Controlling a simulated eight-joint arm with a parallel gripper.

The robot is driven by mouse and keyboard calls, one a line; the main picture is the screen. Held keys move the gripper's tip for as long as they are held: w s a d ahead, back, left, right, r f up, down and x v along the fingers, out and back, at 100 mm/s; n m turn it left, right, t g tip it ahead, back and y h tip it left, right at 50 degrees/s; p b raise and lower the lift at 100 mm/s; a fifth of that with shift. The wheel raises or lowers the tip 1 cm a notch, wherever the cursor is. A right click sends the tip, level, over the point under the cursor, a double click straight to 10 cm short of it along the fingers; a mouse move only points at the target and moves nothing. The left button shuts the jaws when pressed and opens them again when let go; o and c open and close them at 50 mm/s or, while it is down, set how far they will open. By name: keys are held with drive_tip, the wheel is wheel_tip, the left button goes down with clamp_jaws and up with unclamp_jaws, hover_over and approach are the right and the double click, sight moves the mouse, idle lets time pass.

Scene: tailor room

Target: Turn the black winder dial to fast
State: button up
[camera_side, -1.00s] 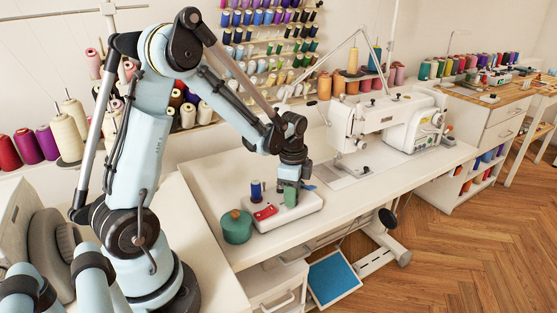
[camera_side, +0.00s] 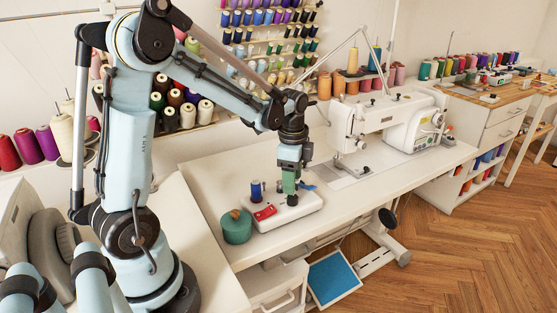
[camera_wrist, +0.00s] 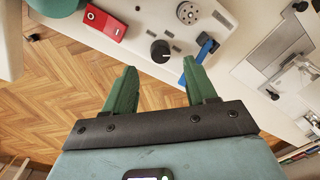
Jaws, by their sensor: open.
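The black winder dial (camera_wrist: 160,50) stands on the white winder base (camera_wrist: 142,27). In the wrist view it lies just beyond my fingertips, centred between them. Its pointer and any speed marks are too small to read. In the side view the dial (camera_side: 292,200) is a small dark shape below my fingers on the base (camera_side: 308,206). My gripper (camera_wrist: 160,65) has two green fingers, apart and empty. In the side view my gripper (camera_side: 290,192) points down over the right part of the base, just above the dial.
A red block (camera_wrist: 104,23) and a blue lever (camera_wrist: 206,47) flank the dial on the base. A blue spool (camera_side: 256,190) stands at the base's left rear. A teal container (camera_side: 237,227) sits left of it. The sewing machine (camera_side: 375,122) is to the right.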

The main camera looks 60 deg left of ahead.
sight(292, 198)
wheel_tip(292, 198, up, 7)
drive_tip(key=shift+d, duration=0.15)
drive_tip(key=shift+s+f, duration=0.1)
idle(0.3)
drive_tip(key=s+d+n+t, duration=0.6)
drive_tip(key=d+n, duration=0.3)
drive_tip(key=d, duration=0.3)
drive_tip(key=shift+s+r+n+t, duration=0.3)
drive_tip(key=shift+s+r+t, duration=0.1)
drive_tip(key=shift+s, duration=0.4)
